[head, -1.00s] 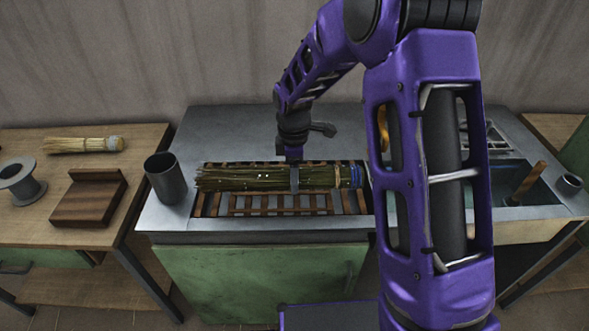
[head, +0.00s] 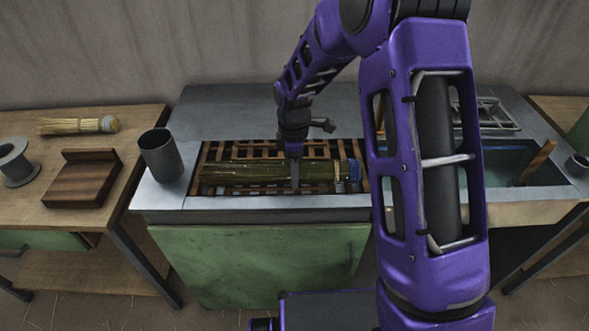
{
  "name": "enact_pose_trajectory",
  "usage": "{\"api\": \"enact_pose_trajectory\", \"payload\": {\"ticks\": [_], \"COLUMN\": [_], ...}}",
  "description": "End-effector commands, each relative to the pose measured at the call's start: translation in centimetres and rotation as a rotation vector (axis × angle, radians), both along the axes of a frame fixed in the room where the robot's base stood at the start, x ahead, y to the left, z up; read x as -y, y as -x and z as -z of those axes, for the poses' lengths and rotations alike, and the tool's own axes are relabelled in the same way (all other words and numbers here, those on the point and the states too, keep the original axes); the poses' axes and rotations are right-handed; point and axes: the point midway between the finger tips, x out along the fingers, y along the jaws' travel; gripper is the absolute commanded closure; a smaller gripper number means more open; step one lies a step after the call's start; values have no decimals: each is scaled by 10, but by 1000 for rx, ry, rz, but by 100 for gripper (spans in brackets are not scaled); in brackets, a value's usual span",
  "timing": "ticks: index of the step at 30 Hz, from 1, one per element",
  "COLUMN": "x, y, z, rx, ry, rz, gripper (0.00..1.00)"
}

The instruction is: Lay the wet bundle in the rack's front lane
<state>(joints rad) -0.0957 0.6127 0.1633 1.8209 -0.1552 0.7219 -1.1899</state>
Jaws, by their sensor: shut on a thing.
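The wet bundle (head: 245,172) is a long dark green-brown sheaf of stalks with a pale band and a blue binding at its right end. It lies level, left to right, over the front part of the slatted wooden rack (head: 252,148), which is set in the grey metal counter. My gripper (head: 295,180) points down and is shut around the bundle right of its middle. Rack slats show behind the bundle and a little in front of it. I cannot tell whether its underside touches the slats.
A dark metal cup (head: 160,155) stands left of the rack. A water basin (head: 505,160) with a wooden handle (head: 537,160) is at right, partly behind my arm. The left table holds a pale whisk (head: 75,126), a wooden block (head: 85,178) and a grey spool (head: 14,162).

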Motion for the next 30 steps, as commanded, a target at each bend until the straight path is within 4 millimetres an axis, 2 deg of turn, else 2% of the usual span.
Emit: {"api": "enact_pose_trajectory", "payload": {"ticks": [5, 6, 11, 19, 23, 26, 30], "x": [0, 0, 0, 0, 0, 0, -1], "y": [0, 0, 0, 0, 0, -1, -1], "z": [0, 0, 0, 0, -7, -22, -54], "rx": [0, 0, 0, 0, 0, 3, 5], "ry": [0, 0, 0, 0, 0, -1, -2], "rz": [0, 0, 0, 0, 0, 1, 0], "gripper": [94, 31, 2, 1, 1, 1, 1]}}
